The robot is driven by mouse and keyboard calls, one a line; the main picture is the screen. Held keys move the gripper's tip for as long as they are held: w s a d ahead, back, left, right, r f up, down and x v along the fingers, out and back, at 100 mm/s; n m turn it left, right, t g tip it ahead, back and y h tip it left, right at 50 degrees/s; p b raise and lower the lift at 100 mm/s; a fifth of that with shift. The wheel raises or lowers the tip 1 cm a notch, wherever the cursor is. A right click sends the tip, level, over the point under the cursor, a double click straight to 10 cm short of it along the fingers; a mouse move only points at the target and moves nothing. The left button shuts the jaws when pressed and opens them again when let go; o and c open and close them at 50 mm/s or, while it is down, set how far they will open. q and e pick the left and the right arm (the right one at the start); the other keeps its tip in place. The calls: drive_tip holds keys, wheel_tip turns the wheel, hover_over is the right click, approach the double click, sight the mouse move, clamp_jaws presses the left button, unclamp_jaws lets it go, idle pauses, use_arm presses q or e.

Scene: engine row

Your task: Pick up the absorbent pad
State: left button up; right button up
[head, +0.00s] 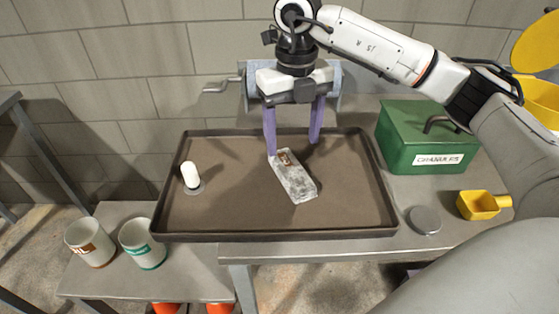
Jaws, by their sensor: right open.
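The absorbent pad (296,183) is a flat, grey-white, stained rectangle with a brownish patch at its upper end. It lies tilted on the dark brown tray (230,215), right of the tray's middle. My right gripper (293,147) is open and points down, with two purple fingers. Its left fingertip is close to the pad's upper end, and the right fingertip is to the right of that end. I cannot tell whether a finger touches the pad. My left gripper is not in view.
A white cylinder on a grey disc (190,178) stands at the tray's left. A green box (425,138), a round grey lid (424,220) and a yellow scoop (478,205) are to the right. Two cans (90,243) (142,245) stand on the lower left surface. A grey vise-like crank (222,86) is behind.

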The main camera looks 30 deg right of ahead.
sight(292, 170)
drive_tip(key=f, duration=0.2)
drive_tip(key=shift+s+f, duration=0.3)
drive_tip(key=shift+s, duration=0.1)
drive_tip(key=shift+w+f+p, duration=0.15)
drive_tip(key=shift+w+f, duration=0.05)
drive_tip(key=shift+f, duration=1.35)
drive_tip(key=shift+w+f+p, duration=0.15)
drive_tip(key=shift+f, duration=1.35)
drive_tip(key=c, duration=1.2)
